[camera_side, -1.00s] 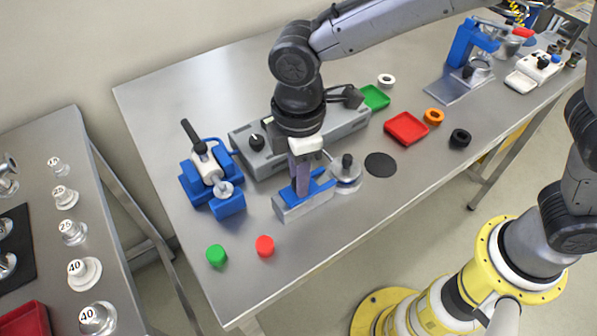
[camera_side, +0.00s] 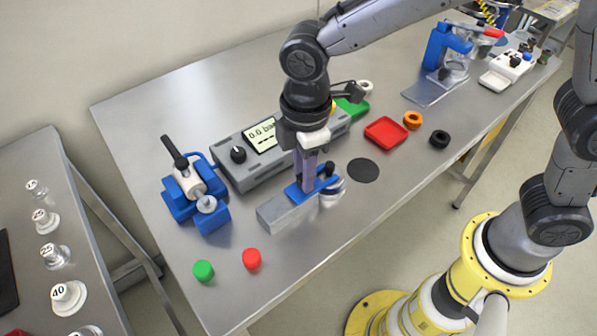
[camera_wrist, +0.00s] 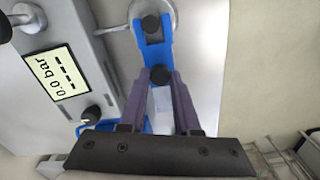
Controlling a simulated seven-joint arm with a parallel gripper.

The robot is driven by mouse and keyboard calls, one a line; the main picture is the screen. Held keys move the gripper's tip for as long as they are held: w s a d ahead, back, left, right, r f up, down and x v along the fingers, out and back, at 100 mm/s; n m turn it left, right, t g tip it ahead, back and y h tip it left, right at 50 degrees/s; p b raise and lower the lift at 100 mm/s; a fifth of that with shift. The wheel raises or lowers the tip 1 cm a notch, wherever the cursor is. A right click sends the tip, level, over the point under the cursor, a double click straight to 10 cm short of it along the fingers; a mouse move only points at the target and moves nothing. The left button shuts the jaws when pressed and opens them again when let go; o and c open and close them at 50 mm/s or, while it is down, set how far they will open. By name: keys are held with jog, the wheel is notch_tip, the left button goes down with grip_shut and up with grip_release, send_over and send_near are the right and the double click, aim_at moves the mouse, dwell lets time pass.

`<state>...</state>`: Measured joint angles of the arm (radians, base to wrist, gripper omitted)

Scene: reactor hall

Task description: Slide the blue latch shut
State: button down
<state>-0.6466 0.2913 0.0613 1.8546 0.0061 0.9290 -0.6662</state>
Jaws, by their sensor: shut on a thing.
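The blue latch (camera_side: 297,192) lies on a grey metal block (camera_side: 283,212) and overhangs its right end. In the wrist view the blue latch (camera_wrist: 154,55) reaches the black-topped post (camera_wrist: 151,24) on a round metal base. Its end appears to sit around or against that post; I cannot tell which. The base (camera_side: 334,191) is partly hidden behind the latch in the side view. My gripper (camera_side: 307,180) points down and is shut on the latch's black knob (camera_wrist: 160,75), between its purple fingers. The fingers hide the knob in the side view.
A grey gauge box (camera_side: 235,168) reading 0.0 bar stands behind the latch. A blue clamp (camera_side: 182,207) is at left. Green (camera_side: 203,270) and red (camera_side: 252,259) caps lie in front. A black disc (camera_side: 363,170) and red tray (camera_side: 386,131) are at right.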

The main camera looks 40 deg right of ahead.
jog(key=c, duration=0.6)
grip_release()
jog(key=shift+d, duration=0.2)
notch_tip(320, 180, up, 14)
jog(key=shift+f, duration=0.1)
jog(key=shift+w+d, duration=0.1)
jog(key=s+d+r+m+t, duration=0.1)
jog(key=s+d+r+m, duration=0.2)
jog(key=d, duration=0.5)
jog(key=s+d+r+m+t, duration=0.2)
jog(key=s+d+r+m, duration=0.1)
jog(key=d, duration=0.6)
jog(key=s+d+f+m+t, duration=0.1)
jog(key=s+d+f+m, duration=0.1)
jog(key=s+f+m, duration=0.1)
jog(key=s+d+f+m, duration=0.2)
jog(key=s+f+m, duration=0.1)
jog(key=s+d+f+m+t, duration=0.1)
jog(key=s+d+f+m, duration=0.1)
jog(key=s+f+m, duration=0.1)
jog(key=shift+s+d+f+t, duration=0.15)
jog(key=shift+d+f+t, duration=0.05)
jog(key=shift+f+t, duration=0.15)
